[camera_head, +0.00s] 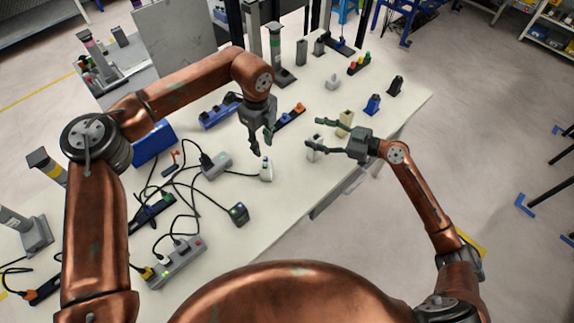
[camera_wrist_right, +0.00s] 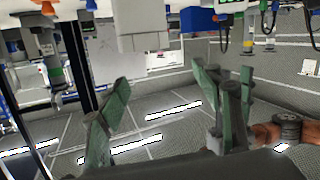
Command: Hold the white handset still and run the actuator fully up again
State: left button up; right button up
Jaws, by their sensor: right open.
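A small white upright piece (camera_head: 266,171), which looks like the handset, stands on the table with a dark cable running near it. My left gripper (camera_head: 262,146) points down just above and behind it, with its fingers apart and nothing seen between them. Grey upright columns (camera_head: 275,45) stand at the back; I cannot tell which is the actuator.
Grey power boxes (camera_head: 217,166) (camera_head: 176,265) and loose black cables cover the near left of the table. A black plug block (camera_head: 238,214) lies near the front edge. Blue and black connectors (camera_head: 373,104) stand at the right. The front right edge of the table is mostly bare.

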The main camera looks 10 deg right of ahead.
aim_at(266, 169)
jog(key=s+a+f+n+g, duration=0.1)
jog(key=a+f+g, duration=0.1)
jog(key=a+f, duration=0.1)
jog(key=s+a+f+g, duration=0.2)
jog(key=a+f, duration=0.1)
jog(key=a, duration=0.1)
jog(key=s+a+f+n+g, duration=0.1)
jog(key=s+a+f+g, duration=0.1)
jog(key=a+f, duration=0.1)
jog(key=shift+s+a+f+n, duration=0.1)
jog(key=shift+a+f+n, duration=0.2)
jog(key=shift+a, duration=0.35)
jog(key=shift+a+f, duration=0.15)
jog(key=shift+a, duration=0.15)
jog(key=shift+g+h, duration=0.3)
jog(key=shift+x, duration=3.5)
jog(key=shift+c, duration=0.4)
jog(key=c, duration=1.2)
pick_arm(q)
grip_shut()
pick_arm(e)
jog(key=shift+c, duration=0.2)
